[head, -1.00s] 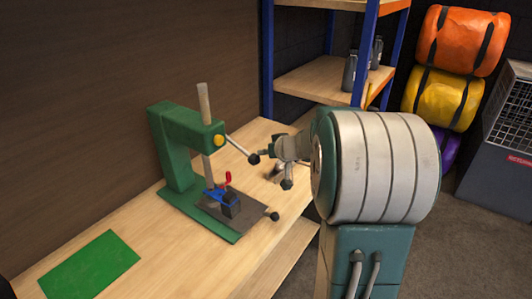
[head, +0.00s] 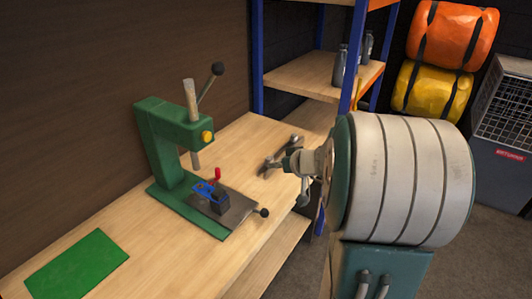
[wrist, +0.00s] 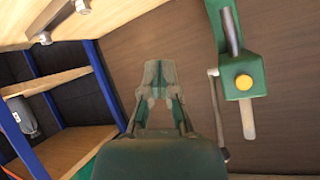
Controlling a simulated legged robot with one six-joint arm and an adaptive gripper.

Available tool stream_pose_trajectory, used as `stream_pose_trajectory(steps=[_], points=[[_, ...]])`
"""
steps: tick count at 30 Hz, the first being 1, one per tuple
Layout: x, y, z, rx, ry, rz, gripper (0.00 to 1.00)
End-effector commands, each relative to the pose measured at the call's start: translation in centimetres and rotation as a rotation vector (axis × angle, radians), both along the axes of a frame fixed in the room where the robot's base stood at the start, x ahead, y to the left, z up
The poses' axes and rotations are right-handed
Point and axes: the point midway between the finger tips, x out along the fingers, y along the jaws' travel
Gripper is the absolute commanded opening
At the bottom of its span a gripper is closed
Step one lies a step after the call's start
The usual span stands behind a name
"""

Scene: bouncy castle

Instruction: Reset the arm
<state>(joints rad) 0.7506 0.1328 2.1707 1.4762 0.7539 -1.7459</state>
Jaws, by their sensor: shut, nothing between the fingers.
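My gripper (head: 291,163) is at the end of my arm, right of the green press (head: 168,150) in the head view and apart from it. The arm partly hides it there. In the wrist view my gripper (wrist: 160,72) shows its fingers together with nothing between them. That view is upside down, with the press (wrist: 240,75) to the right. The press lever (head: 208,88) stands up, its black knob at the top, clear of my fingers. It also shows in the wrist view (wrist: 216,115).
A blue and red clamp (head: 205,190) with a dark block sits on the press plate. A green mat (head: 77,263) lies on the wooden bench (head: 170,262). A metal tool (head: 272,158) lies near my gripper. Shelves (head: 310,80), bags (head: 452,35) and a crate (head: 500,150) stand behind.

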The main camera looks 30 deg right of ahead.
Motion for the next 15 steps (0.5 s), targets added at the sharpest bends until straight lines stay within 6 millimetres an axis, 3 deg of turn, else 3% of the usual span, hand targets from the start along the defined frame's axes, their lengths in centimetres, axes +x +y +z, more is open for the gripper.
stream_pose_trajectory(steps=[15], points=[[-0.57,0.04,-0.33,-0.001,-0.002,-0.001,0.00]])
